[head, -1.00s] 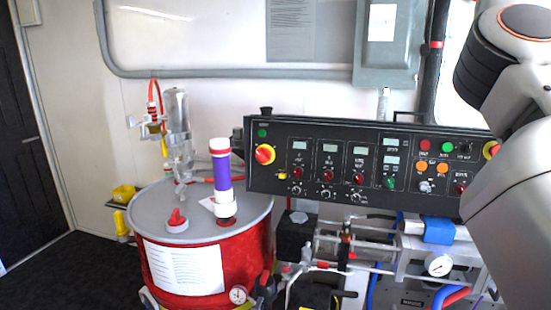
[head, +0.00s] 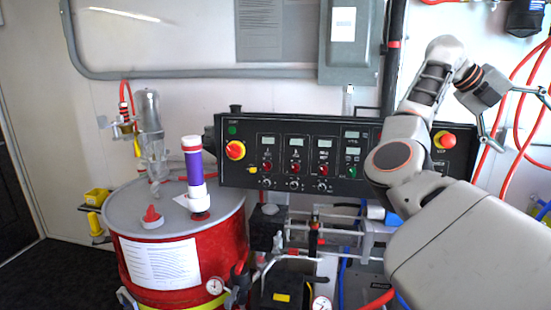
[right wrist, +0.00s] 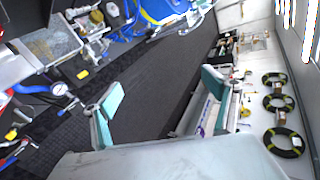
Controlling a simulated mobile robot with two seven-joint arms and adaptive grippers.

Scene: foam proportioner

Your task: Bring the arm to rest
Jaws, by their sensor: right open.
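My right arm fills the right side of the head view, in front of the right part of the black control panel (head: 276,155). Its forearm is raised and bent, and part of the panel is hidden behind it. My right gripper (head: 521,122) is at the upper right, with its two thin fingers spread and nothing between them. In the right wrist view the gripper (right wrist: 160,95) has its teal-padded fingers wide apart over dark floor, empty. My left gripper is in neither view.
A red drum (head: 205,262) with a grey lid stands at left, bearing a purple-banded tube (head: 194,168). Red hoses (head: 516,110) hang beside my right gripper. A grey box (head: 350,55) is on the wall. Black coiled rings (right wrist: 284,143) hang at right in the wrist view.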

